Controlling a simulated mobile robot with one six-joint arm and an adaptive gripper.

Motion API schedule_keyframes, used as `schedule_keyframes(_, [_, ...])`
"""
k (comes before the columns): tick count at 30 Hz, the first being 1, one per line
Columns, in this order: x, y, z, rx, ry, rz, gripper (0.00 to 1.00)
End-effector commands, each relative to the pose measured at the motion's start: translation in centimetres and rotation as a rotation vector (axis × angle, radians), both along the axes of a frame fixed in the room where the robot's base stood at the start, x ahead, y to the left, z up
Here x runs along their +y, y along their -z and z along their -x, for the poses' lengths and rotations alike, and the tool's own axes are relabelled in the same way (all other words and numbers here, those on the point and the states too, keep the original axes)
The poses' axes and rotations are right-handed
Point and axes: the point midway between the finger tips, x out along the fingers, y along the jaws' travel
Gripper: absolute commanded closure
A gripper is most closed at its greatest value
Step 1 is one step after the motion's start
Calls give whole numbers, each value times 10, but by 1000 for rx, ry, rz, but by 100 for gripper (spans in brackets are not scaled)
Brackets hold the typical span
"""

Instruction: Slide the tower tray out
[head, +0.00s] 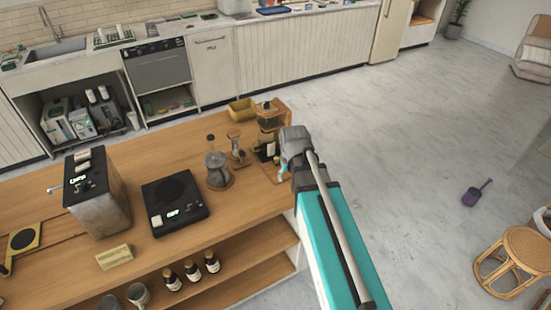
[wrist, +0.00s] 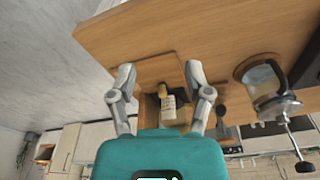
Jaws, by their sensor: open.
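The wooden tower (head: 270,118) stands at the far right corner of the cart top. A dark bottle with a pale label (wrist: 168,110) stands inside it and also shows in the head view (head: 268,150). A flat wooden tray (wrist: 160,69) sticks out at the tower's foot; in the head view its edge (head: 267,173) shows, partly behind my gripper. My gripper (wrist: 159,72) is open and empty, its two fingers spread on either side of the tray's width. I cannot tell whether either finger touches the tray. In the head view my gripper (head: 283,172) is beside the tower.
A glass press (head: 217,170) and an hourglass-shaped brewer (head: 238,152) stand left of the tower. A black scale (head: 175,203) and a metal machine (head: 97,200) stand further left. The floor right of the cart is clear nearby.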

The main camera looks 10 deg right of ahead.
Motion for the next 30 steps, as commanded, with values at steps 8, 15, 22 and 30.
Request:
schedule_keyframes(8, [-1, -12, -115, -174, -22, -4, 35])
schedule_keyframes(15, [-1, -18, -151, -245, -32, -3, 35])
schedule_keyframes(22, [0, -18, -152, -248, -33, -4, 35])
schedule_keyframes(30, [0, -16, -152, -247, -33, -4, 35])
